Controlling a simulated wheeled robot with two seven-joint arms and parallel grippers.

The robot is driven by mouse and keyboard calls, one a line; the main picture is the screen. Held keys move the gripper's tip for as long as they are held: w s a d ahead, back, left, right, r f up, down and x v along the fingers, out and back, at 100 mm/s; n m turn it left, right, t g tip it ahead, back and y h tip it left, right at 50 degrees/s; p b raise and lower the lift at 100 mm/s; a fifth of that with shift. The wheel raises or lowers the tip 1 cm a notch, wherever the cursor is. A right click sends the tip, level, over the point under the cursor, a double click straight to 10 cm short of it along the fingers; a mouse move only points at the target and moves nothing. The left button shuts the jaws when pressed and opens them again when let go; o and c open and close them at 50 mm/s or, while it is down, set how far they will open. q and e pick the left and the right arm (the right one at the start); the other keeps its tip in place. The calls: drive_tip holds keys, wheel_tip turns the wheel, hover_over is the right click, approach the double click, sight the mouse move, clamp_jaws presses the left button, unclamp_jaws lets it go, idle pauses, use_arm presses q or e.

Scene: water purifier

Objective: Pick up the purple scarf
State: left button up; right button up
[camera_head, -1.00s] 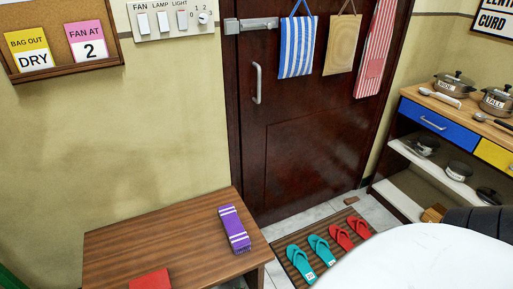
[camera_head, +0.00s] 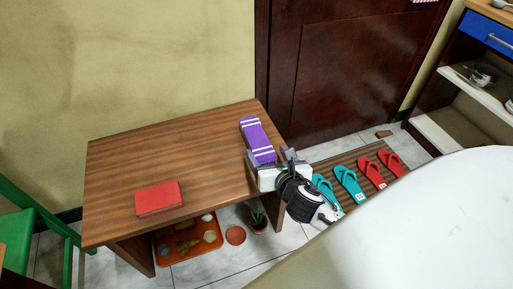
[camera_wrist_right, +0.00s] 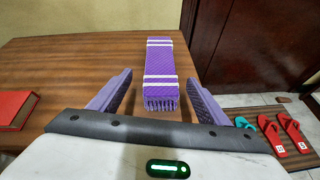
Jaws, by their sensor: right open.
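The purple scarf (camera_head: 258,140), folded into a long block with white stripes, lies on the right end of the wooden bench (camera_head: 185,150). In the right wrist view the scarf (camera_wrist_right: 160,75) lies straight ahead, its fringed end facing me. My right gripper (camera_head: 264,163) is at the bench's right edge, at the near end of the scarf. In the right wrist view my right gripper (camera_wrist_right: 158,92) is open, with one finger on each side of the scarf's near end and gaps on both sides. My left gripper is not in view.
A red book (camera_head: 159,198) lies on the bench's left half. Teal slippers (camera_head: 348,182) and red slippers (camera_head: 372,173) sit on a slatted mat right of the bench. An orange tray (camera_head: 190,241) and a potted plant (camera_head: 257,222) are below. A white rounded surface (camera_head: 430,220) fills the lower right.

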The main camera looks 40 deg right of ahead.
sight(258, 140)
drive_tip(key=shift+w+r+n, duration=0.2)
drive_tip(key=shift+w+n, duration=0.15)
drive_tip(key=shift+n, duration=0.55)
drive_tip(key=b+x, duration=0.1)
drive_tip(key=x, duration=0.3)
drive_tip(key=shift+w+f+b, duration=0.1)
drive_tip(key=shift+w+b, duration=0.2)
drive_tip(key=shift+b, duration=0.1)
drive_tip(key=b+x, duration=0.2)
drive_tip(key=x, duration=0.2)
drive_tip(key=shift+w+d+f, duration=0.2)
drive_tip(key=shift+d+f, duration=0.1)
drive_tip(key=shift+f, duration=0.1)
drive_tip(key=shift+w+d+f+b, duration=0.1)
drive_tip(key=shift+w+d+b, duration=0.05)
drive_tip(key=shift+w+b, duration=0.3)
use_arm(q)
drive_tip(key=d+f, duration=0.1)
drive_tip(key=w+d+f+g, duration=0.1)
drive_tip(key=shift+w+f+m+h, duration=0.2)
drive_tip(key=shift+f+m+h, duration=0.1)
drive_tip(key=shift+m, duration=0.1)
use_arm(e)
drive_tip(key=c, duration=1.2)
